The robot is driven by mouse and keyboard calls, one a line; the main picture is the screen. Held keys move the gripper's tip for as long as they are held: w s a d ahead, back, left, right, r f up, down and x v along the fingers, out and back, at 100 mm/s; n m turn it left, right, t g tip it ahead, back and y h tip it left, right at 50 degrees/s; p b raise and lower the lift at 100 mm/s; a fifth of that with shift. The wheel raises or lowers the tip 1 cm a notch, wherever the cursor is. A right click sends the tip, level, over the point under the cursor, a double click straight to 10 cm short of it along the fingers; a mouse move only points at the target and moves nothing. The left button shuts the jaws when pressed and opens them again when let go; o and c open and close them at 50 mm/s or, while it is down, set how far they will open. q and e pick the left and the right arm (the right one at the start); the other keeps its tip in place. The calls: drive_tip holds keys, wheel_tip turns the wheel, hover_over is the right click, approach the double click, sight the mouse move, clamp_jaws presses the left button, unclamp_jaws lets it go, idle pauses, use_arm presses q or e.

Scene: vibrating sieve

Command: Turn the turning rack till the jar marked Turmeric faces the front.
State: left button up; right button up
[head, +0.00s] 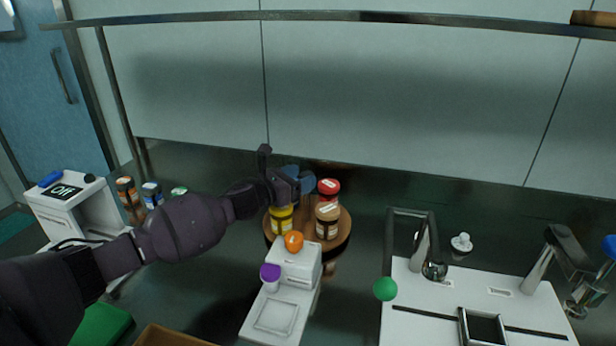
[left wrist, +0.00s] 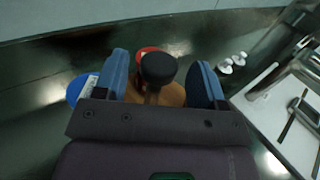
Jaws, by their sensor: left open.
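The turning rack (head: 336,243) is a round wooden disc on the dark counter. In the head view it carries a yellow-lidded jar (head: 281,222), a tan-lidded jar (head: 327,220) and a red-lidded jar (head: 328,189). Their labels are too small to read, so I cannot tell which is Turmeric. My left gripper (head: 292,182) is open above the rack and hides part of it. In the left wrist view a black knob (left wrist: 158,68) shows between its fingers; I cannot tell whether they touch it. A blue-lidded jar (left wrist: 80,90) is beside the left finger. My right gripper is not in view.
A white device (head: 292,270) with orange and purple-lidded jars stands in front of the rack. More jars (head: 152,193) and a white machine marked Off (head: 62,192) are at left. A rail (head: 350,16) crosses above.

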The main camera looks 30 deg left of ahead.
use_arm(q)
drive_tip(key=shift+x, duration=0.85)
drive_tip(key=shift+w+d, duration=0.15)
drive_tip(key=shift+w, duration=0.2)
drive_tip(key=c, duration=0.4)
clamp_jaws()
drive_tip(key=shift+y, duration=0.3)
